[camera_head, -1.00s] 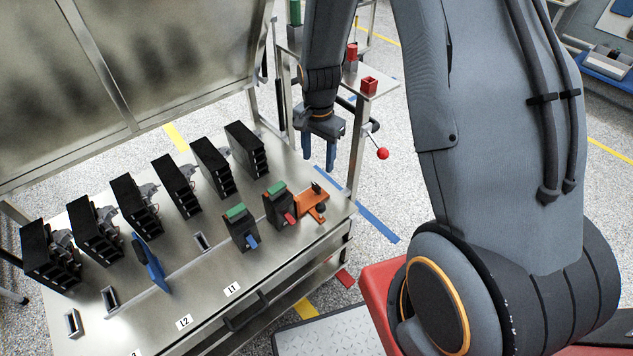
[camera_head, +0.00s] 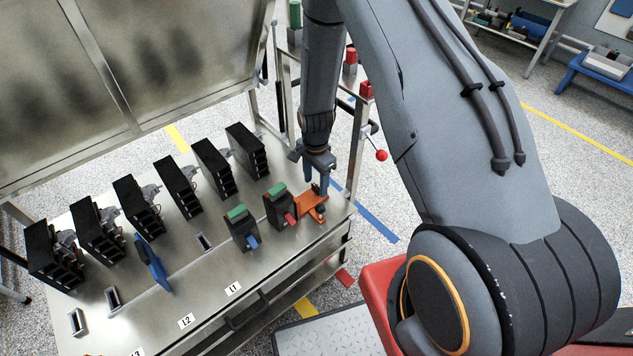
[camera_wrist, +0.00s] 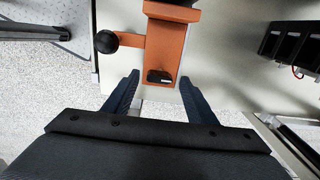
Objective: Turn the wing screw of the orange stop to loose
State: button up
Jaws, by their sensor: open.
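The orange stop (camera_head: 309,205) lies at the right end of the steel bench, beside the breaker with the red lever (camera_head: 279,207). In the wrist view the orange stop (camera_wrist: 165,45) runs up the picture, with a side arm ending in a black ball knob (camera_wrist: 106,41). Its small black wing screw (camera_wrist: 160,76) sits near the lower end, lying crosswise in the picture. My gripper (camera_wrist: 160,80) is open, its blue fingers on either side of the wing screw, with gaps showing. In the head view my gripper (camera_head: 318,188) hangs over the stop and hides the screw.
A second green-topped breaker with a blue lever (camera_head: 243,229) stands to the left. Several black units (camera_head: 180,186) line the back. A blue handle (camera_head: 152,263) stands left on the bench. A red ball lever (camera_head: 381,155) sticks out at right, behind my gripper.

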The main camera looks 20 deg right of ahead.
jog(key=shift+f, duration=0.35)
jog(key=shift+c, duration=0.6)
jog(key=c, duration=1)
jog(key=shift+o, duration=0.2)
